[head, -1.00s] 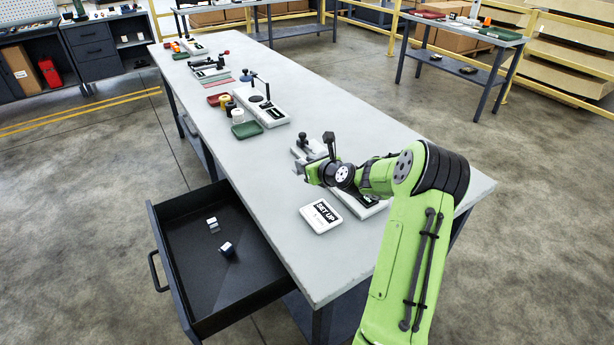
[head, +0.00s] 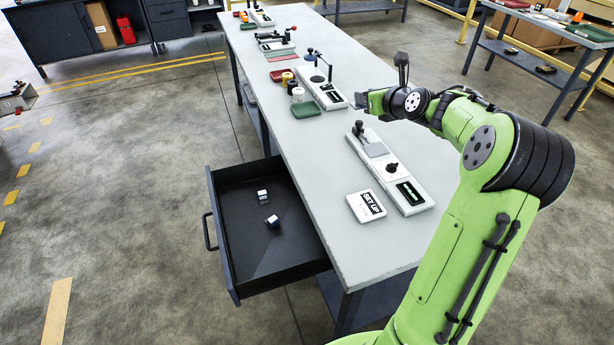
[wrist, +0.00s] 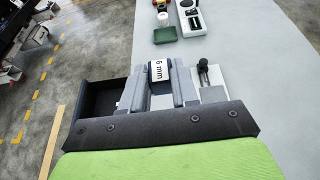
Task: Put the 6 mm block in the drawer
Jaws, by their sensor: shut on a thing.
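The block marked "6 mm" (wrist: 159,70) is held between the fingers of my gripper (wrist: 160,82) in the wrist view, its label facing the camera. In the head view my gripper (head: 372,102) is above the workbench, right of and beyond the drawer; the block cannot be made out there. The drawer (head: 232,273) is pulled out from the bench's left side, with its dark floor exposed. Two small white-and-dark blocks lie in it, one (head: 262,195) farther back and one (head: 272,221) nearer the middle. Part of the drawer (wrist: 99,97) shows left of my gripper in the wrist view.
Open floor lies left of the drawer.

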